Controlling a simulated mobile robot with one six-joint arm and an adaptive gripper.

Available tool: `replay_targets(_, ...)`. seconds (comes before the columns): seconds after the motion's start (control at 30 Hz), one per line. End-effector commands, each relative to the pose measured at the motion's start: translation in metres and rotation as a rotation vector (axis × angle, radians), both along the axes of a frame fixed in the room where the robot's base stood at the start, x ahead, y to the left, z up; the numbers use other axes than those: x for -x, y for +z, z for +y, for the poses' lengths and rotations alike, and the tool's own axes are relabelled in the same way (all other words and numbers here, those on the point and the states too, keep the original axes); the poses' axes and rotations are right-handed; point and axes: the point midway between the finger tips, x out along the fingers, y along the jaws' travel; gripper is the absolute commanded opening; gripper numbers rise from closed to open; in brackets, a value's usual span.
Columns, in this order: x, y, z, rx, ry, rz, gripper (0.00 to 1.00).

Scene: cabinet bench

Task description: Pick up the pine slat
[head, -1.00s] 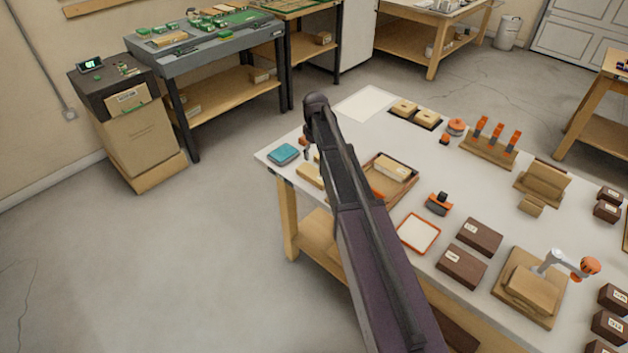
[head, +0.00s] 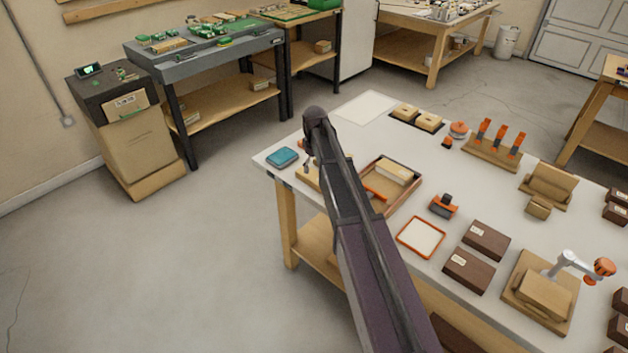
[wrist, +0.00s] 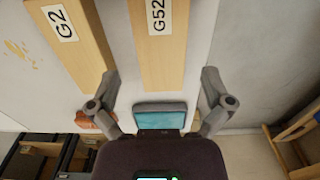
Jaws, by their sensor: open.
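Two pale wooden slats lie side by side in the wrist view: one labelled G52 (wrist: 158,40) and one labelled G2 (wrist: 72,42). I cannot tell from the labels which is the pine slat. My gripper (wrist: 160,74) is open and empty. Its fingers are spread to either side of the near end of the G52 slat, and the left finger is close to the end of the G2 slat. In the head view, part of a slat (head: 306,177) shows at the bench's left end; my arm hides the rest and most of the gripper.
Floor is clear left of the bench.

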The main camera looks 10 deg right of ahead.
Motion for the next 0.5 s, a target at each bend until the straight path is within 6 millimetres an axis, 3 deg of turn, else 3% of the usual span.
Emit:
replay_targets(0.27,0.000,-0.003,0.001,0.000,0.000,0.000,1.00)
replay_targets(0.5,-0.002,-0.018,0.002,0.000,0.000,0.000,1.00)
